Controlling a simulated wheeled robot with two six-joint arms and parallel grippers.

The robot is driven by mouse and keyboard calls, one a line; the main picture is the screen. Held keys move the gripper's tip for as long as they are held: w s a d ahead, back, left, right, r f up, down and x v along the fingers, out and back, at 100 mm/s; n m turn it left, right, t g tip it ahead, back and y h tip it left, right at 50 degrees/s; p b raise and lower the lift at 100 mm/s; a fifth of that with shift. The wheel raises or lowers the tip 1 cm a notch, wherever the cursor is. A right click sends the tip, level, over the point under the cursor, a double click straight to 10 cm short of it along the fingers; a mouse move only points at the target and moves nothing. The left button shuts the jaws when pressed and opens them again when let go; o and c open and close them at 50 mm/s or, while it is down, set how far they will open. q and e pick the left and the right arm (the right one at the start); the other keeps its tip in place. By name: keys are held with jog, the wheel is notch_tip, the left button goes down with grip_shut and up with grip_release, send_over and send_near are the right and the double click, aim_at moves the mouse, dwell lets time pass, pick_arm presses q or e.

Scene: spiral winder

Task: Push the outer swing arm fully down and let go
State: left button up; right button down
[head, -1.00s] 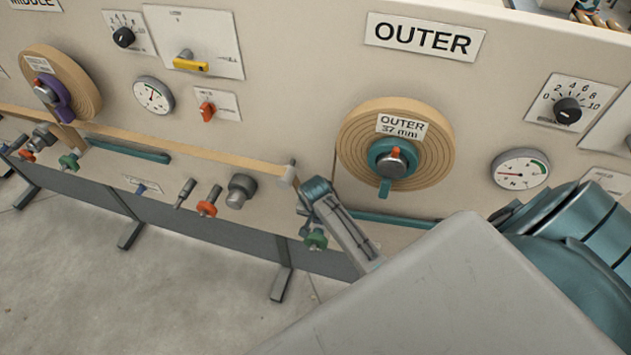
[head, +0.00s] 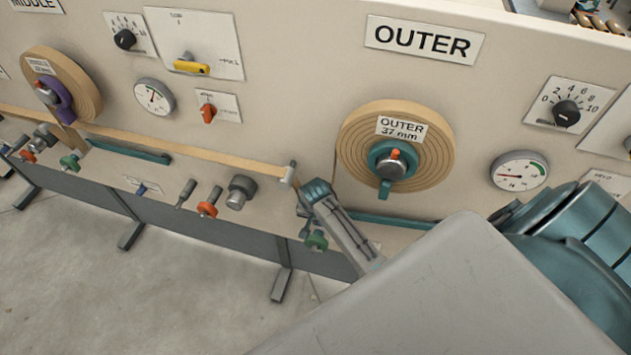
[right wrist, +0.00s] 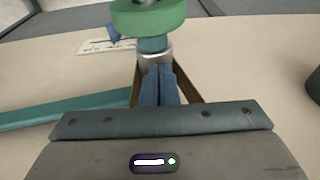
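A teal bar (head: 392,221), which looks like the outer swing arm, lies nearly level on the panel below the outer roll (head: 440,165). It also shows in the right wrist view (right wrist: 70,108). My right gripper (head: 314,188) is at the left end of this bar, above a green knob (head: 316,241). In the right wrist view the fingers (right wrist: 158,82) are together, with nothing visible between them. They end at a silver collar (right wrist: 154,54) below the green knob (right wrist: 148,17). Whether they touch the bar is hidden. My left gripper is out of view.
A tan strip (head: 200,154) runs along the panel to a small post (head: 290,174) just left of my right gripper. A grey peg (head: 241,191) and an orange knob (head: 209,203) stick out farther left. Floor (head: 90,270) is clear in front.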

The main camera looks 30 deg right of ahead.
jog(key=shift+r+p, duration=1.7)
jog(key=shift+r, duration=0.6)
notch_tip(320, 180, up, 9)
jog(key=shift+r, duration=0.1)
